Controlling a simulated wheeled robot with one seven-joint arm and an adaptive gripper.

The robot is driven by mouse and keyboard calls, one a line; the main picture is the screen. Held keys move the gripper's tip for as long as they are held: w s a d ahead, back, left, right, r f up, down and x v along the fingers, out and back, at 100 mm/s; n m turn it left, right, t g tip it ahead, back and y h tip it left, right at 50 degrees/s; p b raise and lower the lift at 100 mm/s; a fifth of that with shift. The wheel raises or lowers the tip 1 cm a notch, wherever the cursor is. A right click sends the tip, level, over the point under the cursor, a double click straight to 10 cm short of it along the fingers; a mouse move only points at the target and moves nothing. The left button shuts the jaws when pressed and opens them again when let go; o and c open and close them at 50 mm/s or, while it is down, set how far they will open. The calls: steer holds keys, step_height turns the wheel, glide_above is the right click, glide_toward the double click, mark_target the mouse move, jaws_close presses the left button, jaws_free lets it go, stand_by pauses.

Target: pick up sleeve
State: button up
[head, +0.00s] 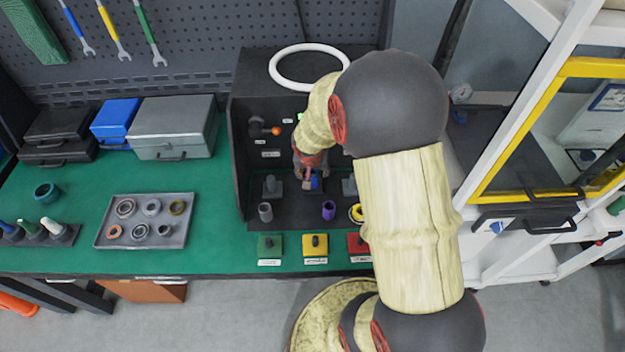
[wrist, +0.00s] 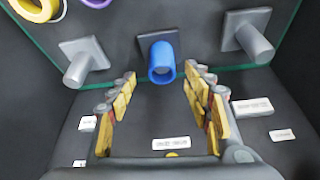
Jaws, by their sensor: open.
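My gripper (head: 309,172) is inside the dark test bench, with its jaws open. In the wrist view the gripper (wrist: 160,78) has its two yellow-padded fingers apart. A blue hollow sleeve (wrist: 162,66) sits on the middle square plate, in the gap beyond the fingertips, and does not appear to touch them. In the head view only a small blue part (head: 315,183) shows beside the gripper. A purple sleeve (head: 328,210), a grey sleeve (head: 265,212) and a yellow ring-like piece (head: 356,213) stand nearer the bench's front.
Grey posts on plates flank the blue sleeve, left (wrist: 85,62) and right (wrist: 248,38) in the wrist view. The bench's side wall (head: 238,150) is close. Green (head: 269,248) and yellow (head: 315,249) blocks line the front. A tray of rings (head: 185,240) lies left.

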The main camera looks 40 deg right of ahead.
mark_target(312, 175)
steer(key=b+x, duration=0.1)
steer(key=x, duration=0.3)
steer(key=shift+w+f, duration=0.15)
steer(key=shift+f, duration=0.15)
steer(key=shift+c, duration=0.8)
steer(key=c, duration=1.1)
steer(key=shift+r, duration=0.1)
jaws_close()
